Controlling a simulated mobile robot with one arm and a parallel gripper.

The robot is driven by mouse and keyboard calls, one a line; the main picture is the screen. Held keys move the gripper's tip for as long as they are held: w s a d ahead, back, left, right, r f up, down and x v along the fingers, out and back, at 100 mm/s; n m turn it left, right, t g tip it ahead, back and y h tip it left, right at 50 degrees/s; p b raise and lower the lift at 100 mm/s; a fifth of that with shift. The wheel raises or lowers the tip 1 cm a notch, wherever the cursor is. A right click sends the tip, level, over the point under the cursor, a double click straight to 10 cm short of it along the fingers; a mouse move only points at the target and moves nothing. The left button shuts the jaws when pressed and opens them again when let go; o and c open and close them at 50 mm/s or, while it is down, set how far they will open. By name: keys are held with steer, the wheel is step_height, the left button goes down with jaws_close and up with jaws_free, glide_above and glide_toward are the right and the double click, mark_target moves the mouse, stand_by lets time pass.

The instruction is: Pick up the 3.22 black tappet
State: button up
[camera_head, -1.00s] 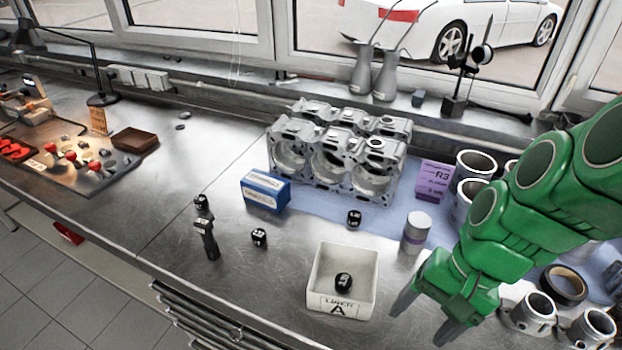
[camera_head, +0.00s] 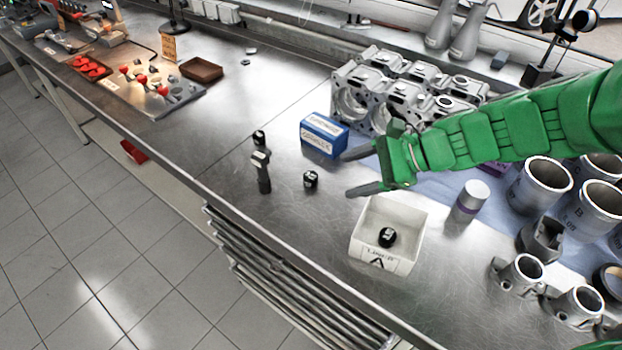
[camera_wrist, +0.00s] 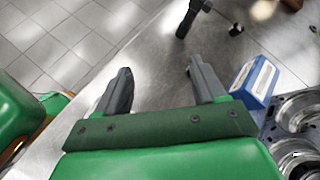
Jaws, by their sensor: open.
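One small black tappet (camera_head: 311,180) with a pale mark stands on the bench, left of my gripper (camera_head: 348,174). A second black tappet (camera_head: 387,237) sits in the white tray (camera_head: 411,222), below my gripper in the picture. A third small black piece (camera_head: 259,138) is at the far end of a dark tool (camera_head: 263,175); it also shows in the wrist view (camera_wrist: 236,29). The marks are too small to read, so I cannot tell which tappet is 3.22. My gripper is open, with nothing visible between its fingers (camera_wrist: 160,72).
A blue box (camera_head: 324,135) stands just behind my gripper, with the engine block (camera_head: 372,85) beyond it. A capped cylinder (camera_head: 471,197) and several metal liners (camera_head: 541,185) stand to the right.

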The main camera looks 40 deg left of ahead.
mark_target(313, 176)
steer(key=w+a+f+m+y, duration=0.3)
steer(key=w+a+f+m, duration=0.3)
steer(key=a, duration=0.4)
steer(key=shift+a+f, duration=0.1)
steer(key=shift+f, duration=3.2)
steer(key=shift+x, duration=2.5)
steer(key=shift+w+f, duration=0.1)
steer(key=shift+f, duration=0.05)
steer(key=shift+c, duration=0.2)
steer(key=c, duration=1)
steer(key=shift+c, duration=0.2)
